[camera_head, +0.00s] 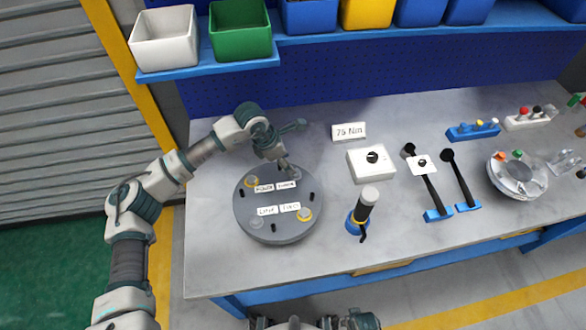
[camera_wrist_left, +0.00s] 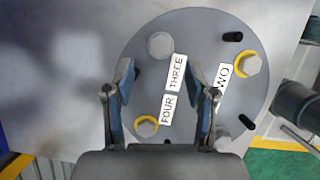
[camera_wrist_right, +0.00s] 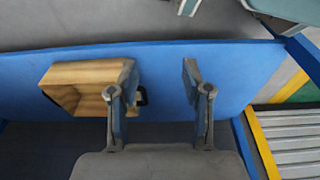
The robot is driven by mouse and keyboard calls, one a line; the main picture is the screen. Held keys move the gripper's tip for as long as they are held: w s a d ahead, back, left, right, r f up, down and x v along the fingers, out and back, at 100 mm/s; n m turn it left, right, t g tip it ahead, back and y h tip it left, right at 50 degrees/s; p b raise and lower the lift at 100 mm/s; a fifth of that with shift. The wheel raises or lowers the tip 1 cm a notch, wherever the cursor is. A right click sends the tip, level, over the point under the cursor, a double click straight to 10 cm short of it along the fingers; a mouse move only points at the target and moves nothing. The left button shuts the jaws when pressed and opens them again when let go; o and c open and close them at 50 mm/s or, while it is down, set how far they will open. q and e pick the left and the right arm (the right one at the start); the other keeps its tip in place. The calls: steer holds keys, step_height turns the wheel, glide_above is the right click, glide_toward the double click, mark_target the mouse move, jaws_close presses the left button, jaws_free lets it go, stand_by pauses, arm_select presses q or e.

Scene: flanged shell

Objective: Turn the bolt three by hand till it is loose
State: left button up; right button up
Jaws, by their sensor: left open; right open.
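The round grey flanged shell (camera_head: 277,232) lies on the bench, its top carrying hex bolts, dark pegs and number labels. Bolt three (camera_wrist_left: 160,45) is a plain grey hex head beside the THREE label (camera_wrist_left: 176,72), with no yellow ring visible. My left gripper (camera_head: 285,168) is over the shell's far right edge; in the left wrist view its open fingers (camera_wrist_left: 160,75) straddle the line to bolt three, and no contact shows. Bolts by FOUR (camera_wrist_left: 147,126) and TWO (camera_wrist_left: 247,64) have yellow rings. My right gripper (camera_wrist_right: 159,75) is open and empty, facing the bench front.
A white box (camera_head: 371,163), a "75 Nm" sign (camera_head: 349,131) and a black-handled tool (camera_head: 363,208) stand right of the shell. Black-handled tools in blue holders (camera_head: 438,214) and a round fixture (camera_head: 517,175) lie further right. A wooden drawer (camera_wrist_right: 80,85) is near my right gripper.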

arm_select(q)
steer(key=x, duration=0.5)
steer(key=shift+w+d+f, duration=0.1)
steer(key=shift+d+f, duration=0.05)
steer(key=shift+f, duration=0.15)
jaws_close()
